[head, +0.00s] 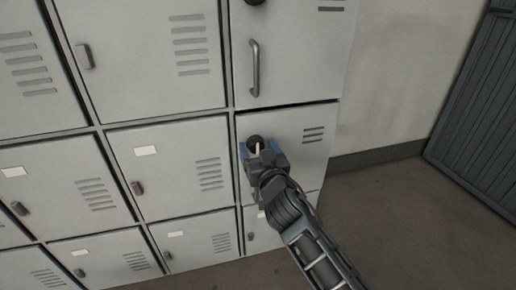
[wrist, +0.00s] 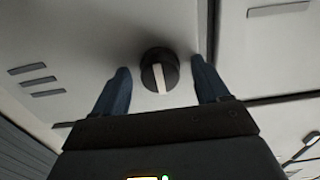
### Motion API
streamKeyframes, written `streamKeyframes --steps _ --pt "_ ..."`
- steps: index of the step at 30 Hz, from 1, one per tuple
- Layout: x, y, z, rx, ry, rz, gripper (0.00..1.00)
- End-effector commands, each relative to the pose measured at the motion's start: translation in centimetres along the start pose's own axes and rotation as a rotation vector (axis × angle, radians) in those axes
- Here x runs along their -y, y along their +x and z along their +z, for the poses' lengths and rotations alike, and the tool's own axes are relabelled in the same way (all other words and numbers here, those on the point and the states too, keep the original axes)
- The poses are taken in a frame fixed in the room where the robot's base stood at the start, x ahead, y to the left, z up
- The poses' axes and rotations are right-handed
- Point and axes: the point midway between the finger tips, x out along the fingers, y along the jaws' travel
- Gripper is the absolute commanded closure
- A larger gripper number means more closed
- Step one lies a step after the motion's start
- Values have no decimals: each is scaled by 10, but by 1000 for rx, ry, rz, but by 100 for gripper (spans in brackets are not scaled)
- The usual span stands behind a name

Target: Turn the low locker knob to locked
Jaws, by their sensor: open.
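The low locker knob (wrist: 160,71) is a round black knob with a pale bar across its face. In the wrist view the bar stands close to upright, slightly tilted. My gripper (wrist: 160,80) is open, with one blue finger on each side of the knob and visible gaps between fingers and knob. In the head view the knob (head: 254,144) shows just beyond my gripper (head: 256,150), on the locker door (head: 290,122) in the right column. My gripper partly hides the knob there. Whether the fingertips reach past the knob's face is unclear.
A door with a vertical bar handle (head: 254,68) is directly above, with another dark knob (head: 256,2) at the top edge. Other grey locker doors with small latches fill the left. Bare floor (head: 420,215) and a wall (head: 395,80) lie to the right.

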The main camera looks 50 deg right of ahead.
Motion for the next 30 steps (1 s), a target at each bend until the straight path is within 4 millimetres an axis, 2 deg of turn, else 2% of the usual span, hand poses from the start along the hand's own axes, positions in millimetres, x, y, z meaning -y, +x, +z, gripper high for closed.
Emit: streamKeyframes --steps 7,24,30 --pt "0 1 0 0 0 -1 25" --pt "0 1 0 0 0 -1 79" --pt "0 1 0 0 -8 -1 81"
